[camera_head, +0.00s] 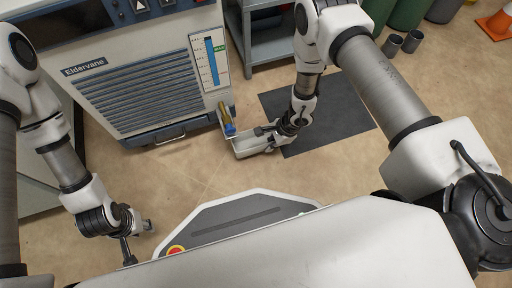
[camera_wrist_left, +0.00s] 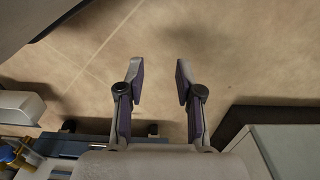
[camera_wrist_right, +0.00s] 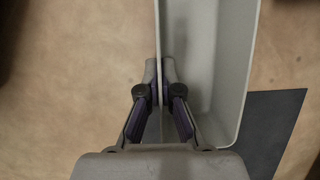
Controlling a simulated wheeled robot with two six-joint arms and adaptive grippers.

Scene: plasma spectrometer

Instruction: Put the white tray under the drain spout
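The white tray (camera_head: 246,149) is low by the front right corner of the Eldervane cabinet, its near end beside the brass drain spout (camera_head: 225,113) with its blue handle (camera_head: 230,129). I cannot tell whether the tray touches the floor. My right gripper (camera_head: 266,132) is shut on one long side wall of the tray. In the right wrist view the tray (camera_wrist_right: 222,70) looks empty, and the fingers (camera_wrist_right: 160,85) pinch its wall from both sides. My left gripper (camera_head: 139,240) is empty and low on the left, away from the tray. Its fingers (camera_wrist_left: 160,85) are apart in the left wrist view.
The Eldervane cabinet (camera_head: 150,105) stands behind the tray, with a handle low on its front. A dark mat (camera_head: 335,115) lies right of the tray. A grey shelf (camera_head: 268,48) stands behind. Cups (camera_head: 391,45), green containers and an orange cone (camera_head: 497,24) are at back right.

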